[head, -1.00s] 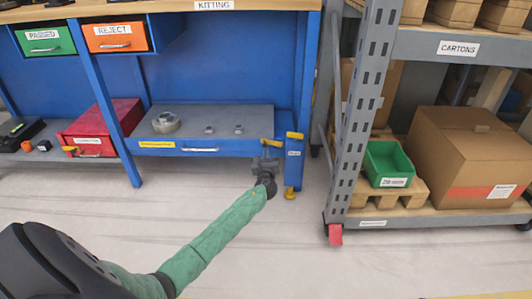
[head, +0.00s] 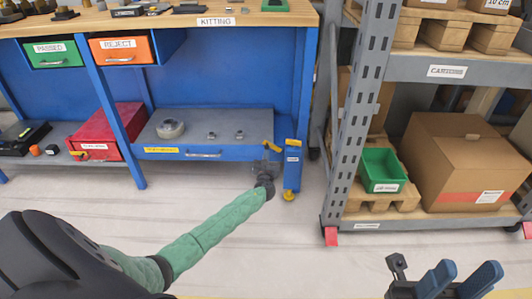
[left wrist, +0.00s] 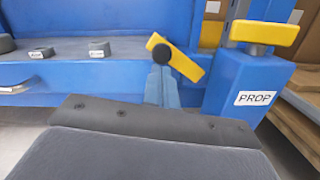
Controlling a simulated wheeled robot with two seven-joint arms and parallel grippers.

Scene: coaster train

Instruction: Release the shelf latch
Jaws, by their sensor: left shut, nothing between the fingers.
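A yellow latch lever (head: 272,146) with a black pivot sits at the right end of the blue lower shelf (head: 245,150). In the left wrist view the lever (left wrist: 188,65) slants down to the right. My left gripper (head: 268,163) is at the lever, shut and empty. Its blue fingers (left wrist: 163,87) point up just below the pivot; whether they touch the lever I cannot tell. Right of it stands a blue post labelled PROP (left wrist: 250,85) with its own yellow handle (left wrist: 264,33). My right gripper (head: 463,268) is open and empty at the lower right.
The shelf holds a round metal part (head: 170,129) and two small parts. A red box (head: 105,135) stands to the left. A grey rack (head: 350,130) with a green bin (head: 380,187) and a cardboard carton (head: 460,165) stands to the right. The floor in front is clear.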

